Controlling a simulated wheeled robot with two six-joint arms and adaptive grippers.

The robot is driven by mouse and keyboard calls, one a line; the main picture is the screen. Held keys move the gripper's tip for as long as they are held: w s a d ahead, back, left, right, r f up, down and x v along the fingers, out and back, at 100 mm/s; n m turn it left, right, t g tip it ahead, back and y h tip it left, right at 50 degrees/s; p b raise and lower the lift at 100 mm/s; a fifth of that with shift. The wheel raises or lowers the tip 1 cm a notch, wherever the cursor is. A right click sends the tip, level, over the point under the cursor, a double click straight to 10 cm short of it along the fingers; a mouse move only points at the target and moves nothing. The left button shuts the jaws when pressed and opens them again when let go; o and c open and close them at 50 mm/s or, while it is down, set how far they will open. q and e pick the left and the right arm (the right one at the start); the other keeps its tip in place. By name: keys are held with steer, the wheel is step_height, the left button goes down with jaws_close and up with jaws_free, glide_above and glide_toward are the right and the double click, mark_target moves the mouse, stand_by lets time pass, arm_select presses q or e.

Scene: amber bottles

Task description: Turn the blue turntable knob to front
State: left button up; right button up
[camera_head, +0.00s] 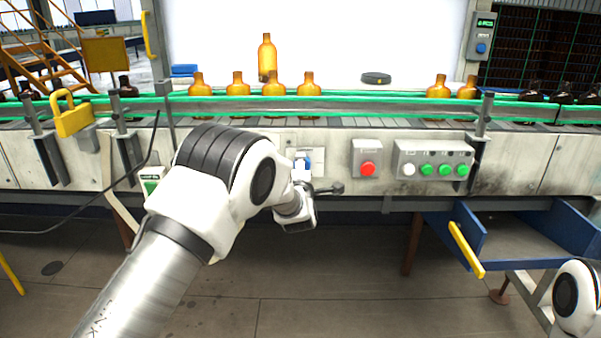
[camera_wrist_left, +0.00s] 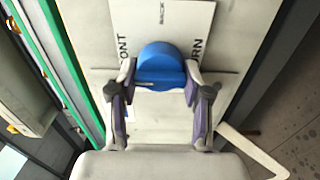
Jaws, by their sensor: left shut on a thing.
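The blue knob (camera_wrist_left: 160,64) sits on a pale label plate (camera_wrist_left: 180,25) on the conveyor's front panel. The plate reads "BACK" at the top, with partly covered words ending in "ONT" on the left and "RN" on the right. My left gripper (camera_wrist_left: 160,84) is shut on the knob, one finger on each side. In the head view the knob (camera_head: 307,161) shows only partly behind my left gripper (camera_head: 304,174). Its pointing direction is unclear. A dark round turntable (camera_head: 376,79) with a yellow mark lies behind the conveyor rail. My right gripper is out of view.
A red button (camera_head: 367,169) and a box with a white and several green buttons (camera_head: 433,160) are right of the knob. Amber bottles (camera_head: 238,84) stand along the conveyor behind green rails (camera_head: 400,102).

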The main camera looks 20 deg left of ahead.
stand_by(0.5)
arm_select(q)
steer(key=o, duration=1.1)
steer(key=shift+o, duration=0.2)
steer(key=v, duration=1.2)
